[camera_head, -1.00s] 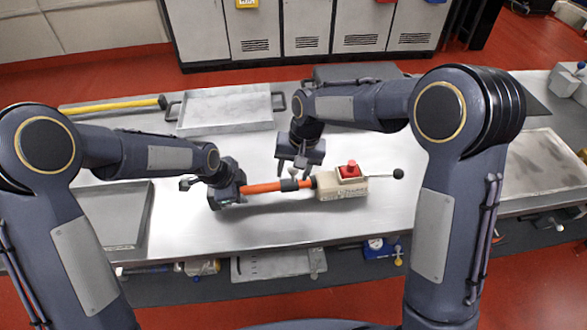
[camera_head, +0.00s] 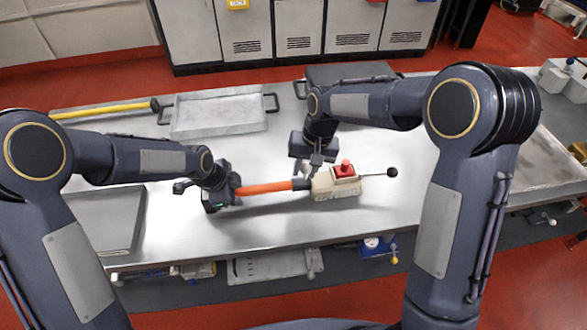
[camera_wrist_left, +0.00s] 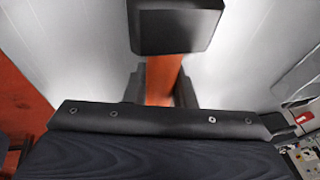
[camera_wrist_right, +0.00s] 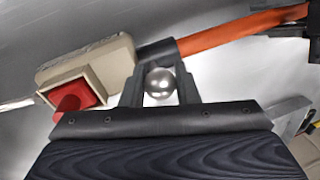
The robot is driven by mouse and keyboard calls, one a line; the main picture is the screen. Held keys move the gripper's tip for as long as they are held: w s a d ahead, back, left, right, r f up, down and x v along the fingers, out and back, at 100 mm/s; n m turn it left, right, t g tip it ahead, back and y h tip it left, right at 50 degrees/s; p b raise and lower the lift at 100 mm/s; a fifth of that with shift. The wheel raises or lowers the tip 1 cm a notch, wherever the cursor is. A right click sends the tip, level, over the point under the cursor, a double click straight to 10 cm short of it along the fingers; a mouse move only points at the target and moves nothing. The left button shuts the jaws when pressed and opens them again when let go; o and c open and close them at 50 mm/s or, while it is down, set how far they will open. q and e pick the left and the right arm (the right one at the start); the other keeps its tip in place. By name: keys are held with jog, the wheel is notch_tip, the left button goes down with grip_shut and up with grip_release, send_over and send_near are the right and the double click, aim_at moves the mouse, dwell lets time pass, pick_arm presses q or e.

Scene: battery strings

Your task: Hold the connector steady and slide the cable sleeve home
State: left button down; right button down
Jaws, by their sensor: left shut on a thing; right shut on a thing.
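The beige connector (camera_head: 325,190) lies on the bench with a red block (camera_head: 345,171) on top. In the right wrist view the connector (camera_wrist_right: 112,62) meets the black cable sleeve (camera_wrist_right: 157,51) at its end; I cannot tell how deeply they engage. The orange cable (camera_head: 265,187) runs left from the sleeve (camera_head: 302,184). My left gripper (camera_wrist_left: 160,88) is shut on the orange cable; a dark block (camera_wrist_left: 175,28) hides part of it. My right gripper (camera_wrist_right: 159,82) is shut on a shiny ball knob (camera_wrist_right: 159,83) beside the sleeve.
A rod with a black ball (camera_head: 392,172) sticks out right of the connector. A grey tray (camera_head: 218,113) and a yellow-handled tool (camera_head: 105,110) lie at the back. Another tray (camera_head: 95,220) is at the left. The bench in front of the connector is clear.

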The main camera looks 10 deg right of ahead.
pick_arm(q)
jog(key=shift+s+a+f, duration=0.15)
jog(key=shift+s+f, duration=0.1)
jog(key=shift+f, duration=0.1)
pick_arm(e)
jog(key=c, duration=1.1)
grip_release()
jog(key=shift+d, duration=0.2)
jog(key=shift+c, duration=0.2)
jog(key=shift+r, duration=0.1)
notch_tip(320, 180, up, 12)
jog(key=d, duration=0.2)
jog(key=shift+s+d+f, duration=0.15)
jog(key=shift+s+f, duration=0.05)
pick_arm(q)
jog(key=c, duration=1.1)
grip_release()
jog(key=shift+w+r, duration=0.1)
jog(key=shift+c, duration=0.2)
jog(key=shift+r, duration=0.1)
